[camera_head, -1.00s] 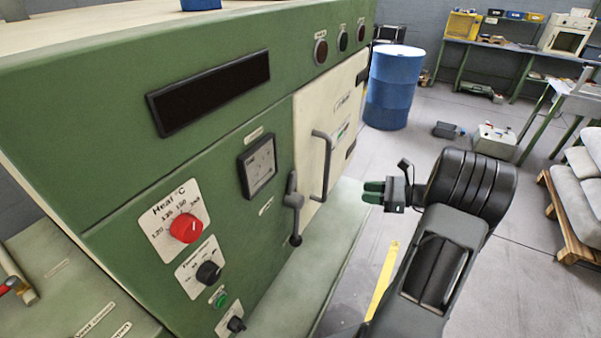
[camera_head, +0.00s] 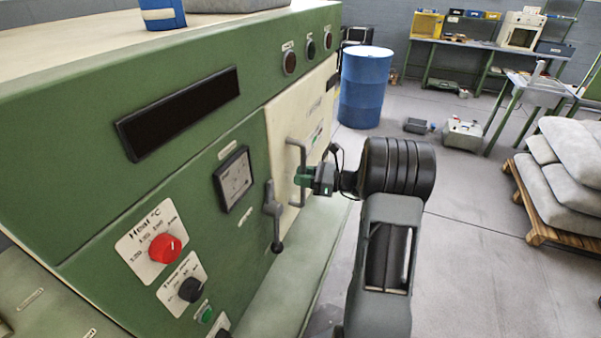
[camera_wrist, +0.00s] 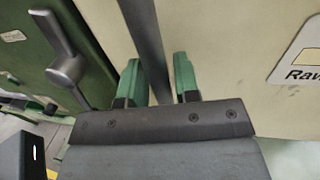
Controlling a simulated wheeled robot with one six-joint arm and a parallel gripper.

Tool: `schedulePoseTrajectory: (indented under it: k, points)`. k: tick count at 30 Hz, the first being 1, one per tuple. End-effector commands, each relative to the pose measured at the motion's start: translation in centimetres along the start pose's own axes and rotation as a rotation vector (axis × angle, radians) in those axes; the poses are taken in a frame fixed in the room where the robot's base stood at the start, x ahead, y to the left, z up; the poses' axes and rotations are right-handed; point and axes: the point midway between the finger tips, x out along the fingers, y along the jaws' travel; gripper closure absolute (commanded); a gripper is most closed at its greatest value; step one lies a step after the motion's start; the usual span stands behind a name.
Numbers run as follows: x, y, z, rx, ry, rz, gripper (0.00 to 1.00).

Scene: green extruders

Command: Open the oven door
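The oven door (camera_head: 285,132) is a cream panel set in the front of the green machine, and it looks shut. Its grey vertical bar handle (camera_head: 303,172) stands out from the panel. My gripper (camera_head: 302,176) is at the handle, with its green fingers pointing at the door. In the wrist view my gripper (camera_wrist: 158,75) has its two fingers apart, and the handle bar (camera_wrist: 146,45) runs between them. I see a gap on the right finger's side. A grey latch lever (camera_head: 273,213) hangs left of the door; it also shows in the wrist view (camera_wrist: 66,62).
The green machine (camera_head: 80,195) fills the left side, with a red knob (camera_head: 165,248) and a ledge (camera_head: 290,270) along its base. A blue barrel (camera_head: 365,88) stands behind the door. A pallet with sacks (camera_head: 570,170) is at right. Floor between is open.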

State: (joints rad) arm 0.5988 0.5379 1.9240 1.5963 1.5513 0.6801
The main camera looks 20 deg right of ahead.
Motion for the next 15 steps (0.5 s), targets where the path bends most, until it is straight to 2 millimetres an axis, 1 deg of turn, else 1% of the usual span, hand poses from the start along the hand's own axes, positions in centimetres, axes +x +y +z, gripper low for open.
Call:
schedulePoseTrajectory:
  k: [1, 3, 6, 15]
  points:
    - [0.6, 0.0, 0.1, 0.000, 0.000, 0.002, 0.71]
    - [1.0, 0.0, 0.1, 0.000, 0.001, 0.001, 0.71]
    - [1.5, 0.0, 0.0, 0.000, 0.001, -0.001, 0.71]
    - [1.7, 0.0, 0.0, 0.000, 0.001, -0.001, 0.71]
